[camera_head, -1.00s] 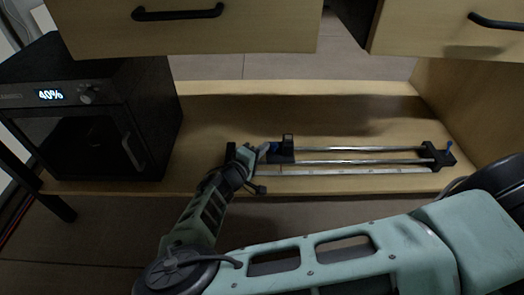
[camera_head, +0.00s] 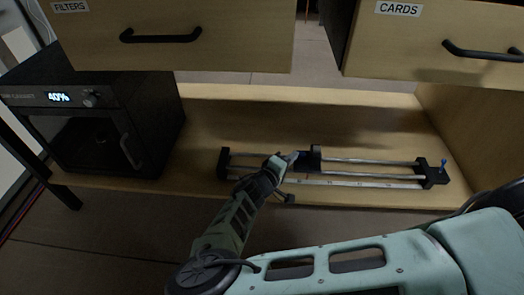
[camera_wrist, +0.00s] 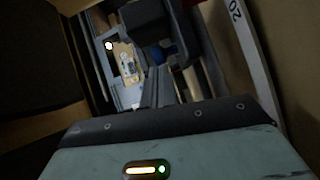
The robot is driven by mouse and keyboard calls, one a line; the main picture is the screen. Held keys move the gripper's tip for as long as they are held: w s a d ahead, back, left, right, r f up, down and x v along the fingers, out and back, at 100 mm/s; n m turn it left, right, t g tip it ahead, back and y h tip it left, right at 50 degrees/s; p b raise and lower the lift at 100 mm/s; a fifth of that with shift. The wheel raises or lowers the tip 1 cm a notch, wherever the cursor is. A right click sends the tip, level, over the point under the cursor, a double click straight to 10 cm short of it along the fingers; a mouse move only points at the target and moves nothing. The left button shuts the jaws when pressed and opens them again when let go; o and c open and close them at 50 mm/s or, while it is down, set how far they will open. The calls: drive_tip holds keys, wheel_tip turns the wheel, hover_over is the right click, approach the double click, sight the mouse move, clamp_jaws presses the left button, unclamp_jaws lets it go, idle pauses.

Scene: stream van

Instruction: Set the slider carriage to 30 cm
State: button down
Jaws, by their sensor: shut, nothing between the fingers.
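The slider has two metal rails (camera_head: 372,162) between black end blocks on the wooden shelf. Its black carriage (camera_head: 312,160) stands a little left of the middle of the rails, with a taller upright part. A pale scale strip (camera_head: 345,184) runs along the front; its marks are too small to read in the head view. My gripper (camera_head: 293,157) is shut, with its tips at the left side of the carriage, close to or touching it. In the wrist view, the shut fingers (camera_wrist: 160,88) point at dark slider parts, and "20" shows on the scale strip (camera_wrist: 238,22).
The right end block (camera_head: 431,173) carries a blue knob (camera_head: 443,163). A black oven-like box (camera_head: 100,125) showing 40% stands at the left. Drawers labelled FILTERS (camera_head: 180,38) and CARDS (camera_head: 430,40) overhang the shelf. The shelf behind the slider is clear.

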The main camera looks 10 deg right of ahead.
sight(314, 160)
drive_tip(key=d, duration=0.2)
drive_tip(key=s+d+p, duration=0.1)
drive_tip(key=d, duration=0.1)
drive_tip(key=s+d+p, duration=0.1)
drive_tip(key=shift+d+r, duration=0.2)
drive_tip(key=shift+d, duration=0.2)
drive_tip(key=shift+s+d+f+p, duration=0.2)
drive_tip(key=shift+d+p, duration=0.2)
drive_tip(key=shift+d, duration=0.4)
drive_tip(key=shift+a, duration=0.15)
